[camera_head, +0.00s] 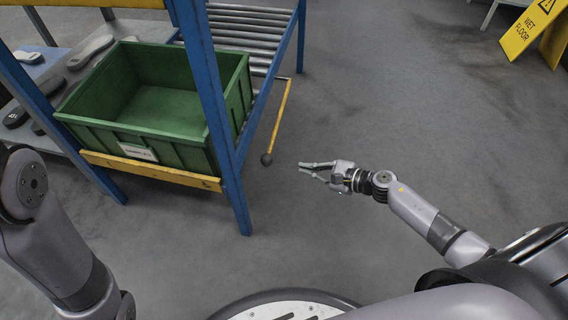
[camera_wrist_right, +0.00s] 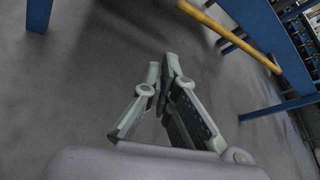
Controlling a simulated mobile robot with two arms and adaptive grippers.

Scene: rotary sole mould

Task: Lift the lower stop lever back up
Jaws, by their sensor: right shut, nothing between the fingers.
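The stop lever (camera_head: 279,118) is a yellow bar with a dark ball knob (camera_head: 267,159) at its end. It slopes down from the right side of the blue roller frame, and the knob is its lowest part in the head view. The yellow bar also crosses the top of the right wrist view (camera_wrist_right: 232,36), where the knob is not in sight. My right gripper (camera_head: 301,167) is a little right of the knob, apart from it. Its fingers (camera_wrist_right: 163,66) are shut and empty, with the tips together. My left arm shows at the left edge, but its gripper is out of view.
A green crate (camera_head: 200,130) sits in the blue frame (camera_head: 226,165) behind a yellow front rail (camera_head: 150,171). Rollers (camera_head: 250,30) run behind it. Shoe soles (camera_head: 92,51) lie on a table at the left. A wet floor sign (camera_head: 528,30) stands far right. The floor around my right gripper is clear.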

